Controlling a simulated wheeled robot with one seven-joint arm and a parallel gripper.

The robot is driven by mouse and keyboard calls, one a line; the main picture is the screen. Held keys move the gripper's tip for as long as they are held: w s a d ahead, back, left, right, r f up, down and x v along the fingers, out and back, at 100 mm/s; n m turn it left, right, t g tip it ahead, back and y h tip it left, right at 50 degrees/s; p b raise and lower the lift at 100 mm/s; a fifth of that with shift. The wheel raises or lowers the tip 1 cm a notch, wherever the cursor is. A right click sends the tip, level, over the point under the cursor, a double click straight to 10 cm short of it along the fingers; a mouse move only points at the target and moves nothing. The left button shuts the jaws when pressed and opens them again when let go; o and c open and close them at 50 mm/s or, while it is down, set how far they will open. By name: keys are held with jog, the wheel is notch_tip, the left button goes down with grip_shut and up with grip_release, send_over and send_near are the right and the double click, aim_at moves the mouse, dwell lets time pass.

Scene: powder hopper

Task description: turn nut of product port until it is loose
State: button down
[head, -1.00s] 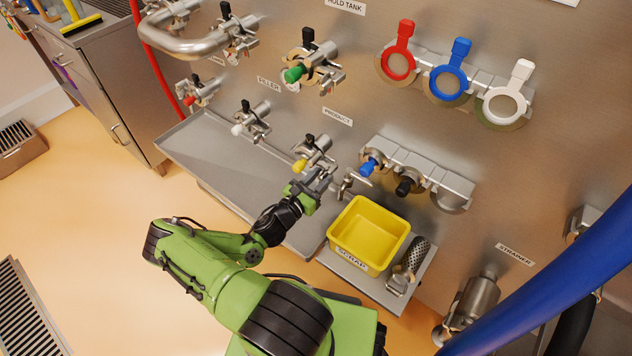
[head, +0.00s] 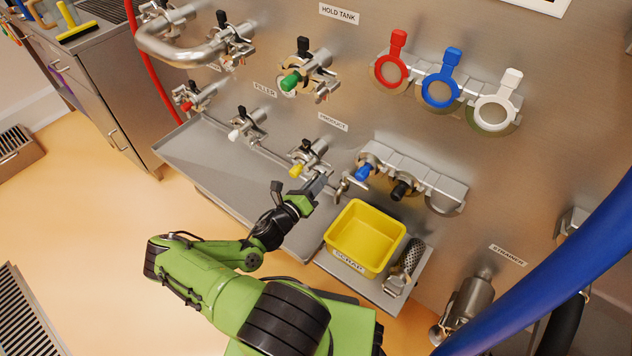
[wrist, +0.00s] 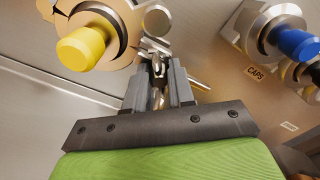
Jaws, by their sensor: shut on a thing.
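The product port (head: 313,150) is a steel fitting with a yellow plug, below and left of the PRODUCT label (head: 333,122). In the wrist view, the yellow plug (wrist: 80,48) is at upper left, beside my fingers. My gripper (head: 323,181) is just below and right of the port in the head view. In the wrist view, my gripper (wrist: 159,75) is shut on the small metal nut (wrist: 157,66) of the port's clamp. The fingers hide much of the nut, so I cannot tell how loose it is.
A yellow scrap bin (head: 365,201) stands to the right of my gripper. A grey tray (head: 200,155) runs below the ports. A blue hose (head: 560,265) crosses the lower right.

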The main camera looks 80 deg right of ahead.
jog(key=shift+r, duration=0.1)
jog(key=n+p, duration=0.1)
jog(key=n, duration=0.2)
jog(key=shift+r, duration=0.1)
jog(key=n, duration=0.4)
jog(key=shift+n+p, duration=0.3)
jog(key=shift+p, duration=0.05)
jog(key=shift+n, duration=0.7)
jog(key=c, duration=1.4)
grip_release()
jog(key=shift+n+p, duration=0.4)
jog(key=shift+n, duration=0.4)
jog(key=shift+o, duration=1)
